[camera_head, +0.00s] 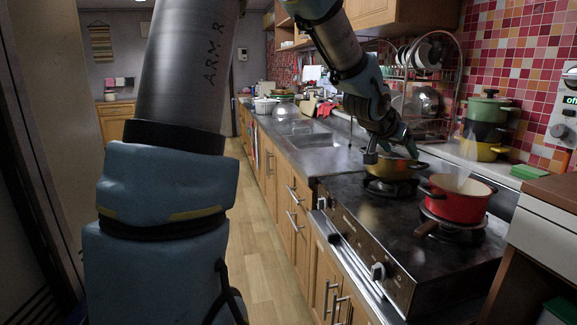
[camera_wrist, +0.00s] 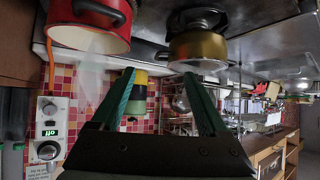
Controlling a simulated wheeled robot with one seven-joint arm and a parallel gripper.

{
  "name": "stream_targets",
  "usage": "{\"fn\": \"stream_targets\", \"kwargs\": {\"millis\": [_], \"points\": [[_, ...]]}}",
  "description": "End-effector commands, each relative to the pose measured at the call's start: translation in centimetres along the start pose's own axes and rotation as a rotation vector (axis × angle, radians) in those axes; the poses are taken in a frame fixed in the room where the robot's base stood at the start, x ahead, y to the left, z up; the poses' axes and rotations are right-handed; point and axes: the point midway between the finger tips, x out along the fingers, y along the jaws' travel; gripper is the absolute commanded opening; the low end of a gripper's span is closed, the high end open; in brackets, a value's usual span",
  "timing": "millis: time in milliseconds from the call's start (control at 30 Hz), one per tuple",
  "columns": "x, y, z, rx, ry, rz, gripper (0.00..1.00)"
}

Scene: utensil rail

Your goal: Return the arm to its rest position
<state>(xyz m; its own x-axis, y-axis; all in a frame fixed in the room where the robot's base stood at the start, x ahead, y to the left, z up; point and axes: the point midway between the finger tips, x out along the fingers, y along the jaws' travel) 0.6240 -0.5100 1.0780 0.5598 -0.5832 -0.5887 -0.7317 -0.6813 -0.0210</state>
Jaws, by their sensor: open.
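The yellow pot (camera_wrist: 198,48) shows beyond the right fingertip, and the red pot (camera_wrist: 88,38) lies beyond the left one. I cannot tell how wide the gap to either pot is.
The red pot (camera_head: 458,199) stands on the near burner of the black stove (camera_head: 390,237). Stacked pots (camera_head: 486,120) stand on the ledge by the tiled wall. A wire dish rack (camera_head: 432,75) stands behind the stove. The wooden floor (camera_head: 255,225) left of the cabinets is clear.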

Motion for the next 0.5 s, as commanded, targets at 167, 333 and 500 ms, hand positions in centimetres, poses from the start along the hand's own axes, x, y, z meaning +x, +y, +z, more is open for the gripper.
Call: {"fn": "stream_targets", "kwargs": {"millis": [167,333,500], "points": [[-4.2,-7.6,10.0,-0.13,-0.24,-0.161,0.78],[-10.4,-11.8,19.9,-0.303,-0.467,-0.279,0.78],[-16.8,-12.6,27.9,-0.494,-0.651,-0.344,0.78]]}}
